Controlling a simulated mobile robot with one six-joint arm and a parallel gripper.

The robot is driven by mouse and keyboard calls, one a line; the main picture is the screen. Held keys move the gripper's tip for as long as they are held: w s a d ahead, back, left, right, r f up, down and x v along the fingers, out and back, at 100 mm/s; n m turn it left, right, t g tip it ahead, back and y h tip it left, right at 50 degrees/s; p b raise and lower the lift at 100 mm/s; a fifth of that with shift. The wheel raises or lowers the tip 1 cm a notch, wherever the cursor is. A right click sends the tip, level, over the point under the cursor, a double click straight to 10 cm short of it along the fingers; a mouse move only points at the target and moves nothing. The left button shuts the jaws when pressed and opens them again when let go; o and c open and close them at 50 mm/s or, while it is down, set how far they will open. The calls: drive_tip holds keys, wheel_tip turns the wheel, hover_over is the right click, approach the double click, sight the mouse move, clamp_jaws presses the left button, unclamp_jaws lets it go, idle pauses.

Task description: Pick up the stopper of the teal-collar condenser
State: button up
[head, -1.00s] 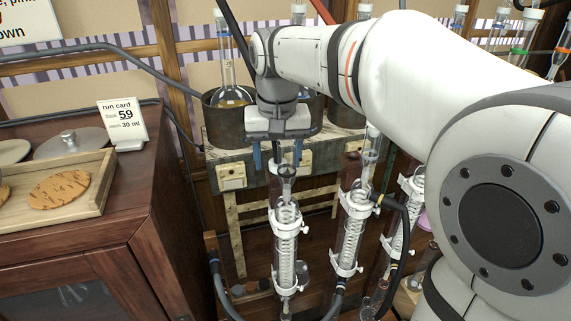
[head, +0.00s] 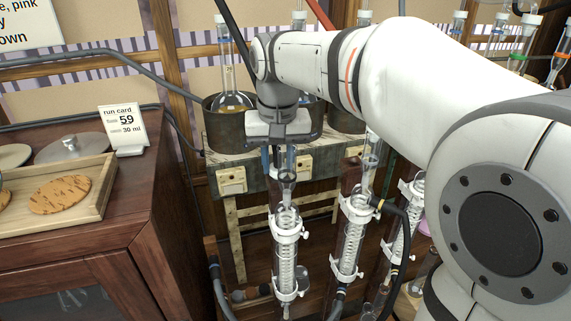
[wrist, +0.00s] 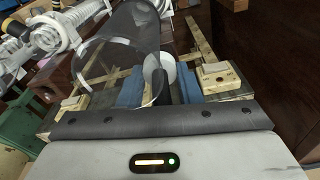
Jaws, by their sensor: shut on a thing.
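My gripper (head: 279,160) points down over the top of the left glass condenser (head: 286,240), which stands upright with white clamps and a coil inside. The blue fingers are shut on a small pale stopper, at the condenser's glass mouth (head: 288,184). In the wrist view the white, round stopper (wrist: 161,72) shows between the blue fingers (wrist: 160,92), partly hidden by clear glass. I cannot make out a teal collar on this condenser. I cannot tell whether the stopper is clear of the glass.
A second condenser (head: 351,235) with a black hose stands close to the right, and another (head: 403,220) beyond it. A flask (head: 231,95) sits in a dark pot behind. A wooden cabinet (head: 170,200) with a tray (head: 98,200) and run card (head: 123,125) is at left.

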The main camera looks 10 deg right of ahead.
wheel_tip(320, 180, up, 18)
idle(0.4)
drive_tip(key=shift+r+p, duration=0.1)
drive_tip(key=shift+p, duration=0.25)
wheel_tip(320, 180, up, 3)
drive_tip(key=p, duration=0.3)
drive_tip(key=shift+r+p, duration=0.15)
drive_tip(key=shift+p, duration=0.25)
